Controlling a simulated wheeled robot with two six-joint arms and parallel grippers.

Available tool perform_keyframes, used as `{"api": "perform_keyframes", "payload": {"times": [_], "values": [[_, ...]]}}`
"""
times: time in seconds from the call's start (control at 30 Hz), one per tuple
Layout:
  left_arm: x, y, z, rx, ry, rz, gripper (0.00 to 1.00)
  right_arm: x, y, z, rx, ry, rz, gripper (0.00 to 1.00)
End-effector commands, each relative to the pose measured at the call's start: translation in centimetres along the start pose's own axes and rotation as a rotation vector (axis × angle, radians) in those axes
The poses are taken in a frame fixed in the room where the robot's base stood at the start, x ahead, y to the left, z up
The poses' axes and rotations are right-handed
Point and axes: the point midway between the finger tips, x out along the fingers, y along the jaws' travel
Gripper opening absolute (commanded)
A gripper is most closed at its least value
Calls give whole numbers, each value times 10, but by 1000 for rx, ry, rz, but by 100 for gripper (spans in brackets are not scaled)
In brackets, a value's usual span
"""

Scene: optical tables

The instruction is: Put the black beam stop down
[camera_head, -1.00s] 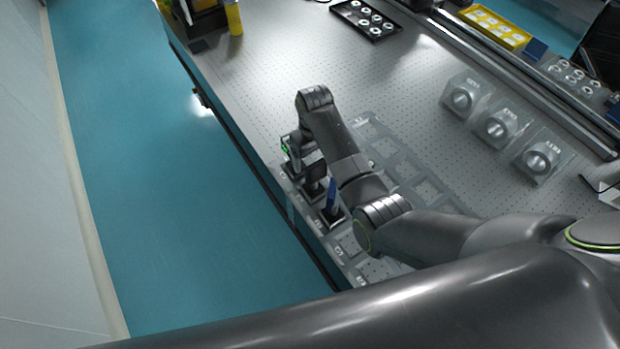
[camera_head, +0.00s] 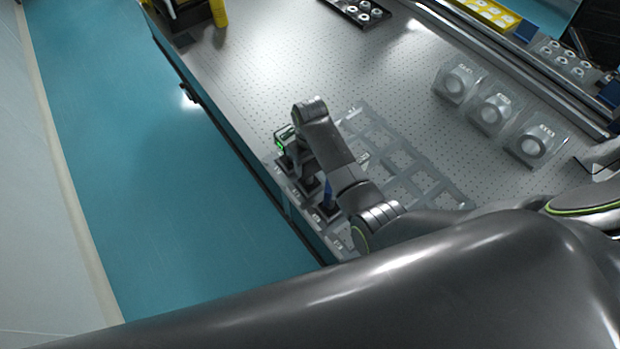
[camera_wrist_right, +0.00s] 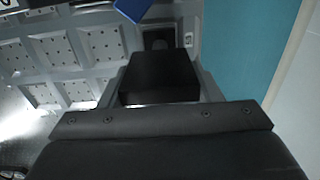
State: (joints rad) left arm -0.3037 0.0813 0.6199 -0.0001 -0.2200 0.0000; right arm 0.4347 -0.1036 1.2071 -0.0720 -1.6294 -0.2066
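The black beam stop (camera_wrist_right: 160,78) shows in the right wrist view as a dark block directly in front of the gripper. My right gripper (camera_wrist_right: 162,92) has a finger along each side of the block and appears closed on it. In the head view my right arm reaches down to the near left table edge, and its gripper (camera_head: 304,165) is mostly hidden behind the wrist. A dark base (camera_head: 305,186) shows below it, among a short row of mounted parts. Whether the beam stop's base rests on the surface cannot be told. My left gripper is not in view.
A grey compartment tray (camera_head: 410,165) lies right of the arm. Several clear holders (camera_head: 492,112) stand farther right. The perforated tabletop (camera_head: 290,60) is bare farther back.

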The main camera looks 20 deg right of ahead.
Motion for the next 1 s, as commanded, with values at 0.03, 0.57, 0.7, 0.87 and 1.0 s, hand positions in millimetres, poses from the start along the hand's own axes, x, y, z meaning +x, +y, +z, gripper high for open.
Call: {"api": "perform_keyframes", "payload": {"times": [0.03, 0.57, 0.7, 0.87, 1.0], "values": [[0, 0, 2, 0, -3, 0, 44, 0, 0, 0, 0, 1, 1, 42], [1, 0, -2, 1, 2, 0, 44, 0, 0, -1, 0, 3, 0, 0], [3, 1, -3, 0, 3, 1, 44, -6, 0, -2, 0, 5, 1, 0], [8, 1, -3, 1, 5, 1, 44, -24, 0, -2, 0, 8, 1, 0], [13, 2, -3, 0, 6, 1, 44, -49, 0, -2, 0, 10, 2, 0]]}}
